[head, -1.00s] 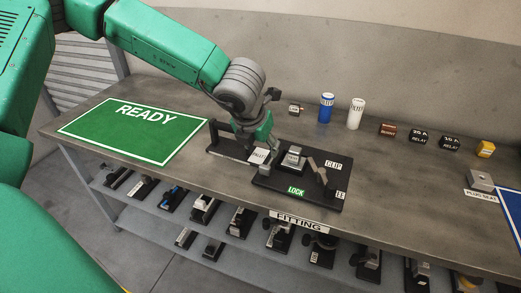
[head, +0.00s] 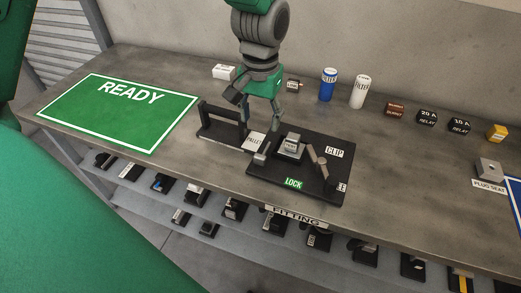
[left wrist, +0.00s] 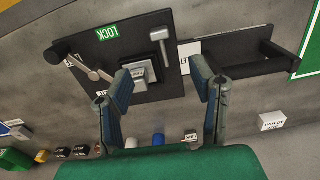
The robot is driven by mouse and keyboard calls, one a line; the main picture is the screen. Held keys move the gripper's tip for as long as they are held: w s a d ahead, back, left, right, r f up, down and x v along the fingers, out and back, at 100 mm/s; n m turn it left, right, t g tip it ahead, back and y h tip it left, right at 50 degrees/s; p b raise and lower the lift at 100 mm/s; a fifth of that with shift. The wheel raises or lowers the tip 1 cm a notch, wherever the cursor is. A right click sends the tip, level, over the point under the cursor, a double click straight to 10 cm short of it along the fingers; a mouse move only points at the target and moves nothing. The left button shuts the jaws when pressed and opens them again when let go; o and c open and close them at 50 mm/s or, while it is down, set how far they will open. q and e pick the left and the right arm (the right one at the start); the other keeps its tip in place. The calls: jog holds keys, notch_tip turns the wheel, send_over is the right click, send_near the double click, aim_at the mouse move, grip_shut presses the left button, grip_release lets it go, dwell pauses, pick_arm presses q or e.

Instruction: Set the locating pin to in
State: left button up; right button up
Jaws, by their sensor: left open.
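The black pallet plate (head: 318,190) lies on the bench with a green LOCK label (head: 293,184) at its front. A grey T-shaped pin (head: 262,153), which looks like the locating pin, stands at its left side; whether it is in or out I cannot tell. The pin also shows in the left wrist view (left wrist: 170,52). A grey block (head: 291,146) sits mid-plate and a lever (head: 318,163) is to its right. My left gripper (head: 262,117) is open and empty, behind and above the plate, apart from the pin. My right gripper is out of view.
A black handle bar (head: 222,123) with a PALLET label stands left of the plate. A green READY mat (head: 118,110) lies further left. A white box (head: 223,72), a blue filter (head: 328,85) and a white filter (head: 360,92) stand behind.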

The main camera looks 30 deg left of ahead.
aim_at(261, 156)
pick_arm(q)
jog(key=f, duration=0.8)
jog(key=f+b, duration=0.1)
jog(key=f, duration=0.3)
jog(key=shift+a+f, duration=0.15)
jog(key=shift+a, duration=0.1)
jog(key=shift+f, duration=0.25)
jog(key=shift+d, duration=0.35)
